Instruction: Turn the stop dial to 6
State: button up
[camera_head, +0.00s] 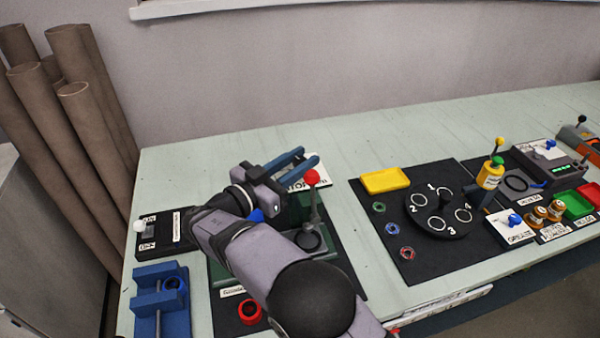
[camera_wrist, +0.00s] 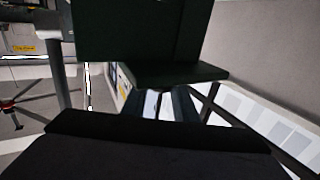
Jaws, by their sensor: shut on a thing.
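My gripper (camera_head: 304,160), with blue fingers, is at the back of the dark green machine (camera_head: 335,248) on the left half of the bench. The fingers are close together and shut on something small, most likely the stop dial. The dial's face and number are hidden from both views. In the wrist view my fingertips (camera_wrist: 168,98) run up behind a dark green plate (camera_wrist: 150,72). A lever with a red ball (camera_head: 312,177) stands upright at the machine's right side.
My arm covers much of the machine. A switch box (camera_head: 160,235) and a blue holder (camera_head: 160,308) stand left. A black mat (camera_head: 385,268) with a numbered turntable (camera_head: 437,222) and yellow tray (camera_head: 385,180) lies right. The bench behind is clear.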

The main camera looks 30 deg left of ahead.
jog(key=shift+a+m+h+b, duration=0.15)
jog(key=shift+m+h+b, duration=0.3)
jog(key=shift+b, duration=0.5)
jog(key=shift+r+m+g+h+b, duration=0.25)
jog(key=shift+m+g+h+b, duration=0.1)
jog(key=shift+h, duration=0.3)
jog(key=shift+r, duration=0.1)
jog(key=shift+m+g+h+p, duration=0.25)
jog(key=shift+m+h+p, duration=0.1)
jog(key=shift+h, duration=0.15)
jog(key=shift+m+g+h, duration=0.25)
jog(key=shift+g+h, duration=0.05)
jog(key=shift+h, duration=0.1)
jog(key=o, duration=1)
jog(key=shift+f, duration=0.25)
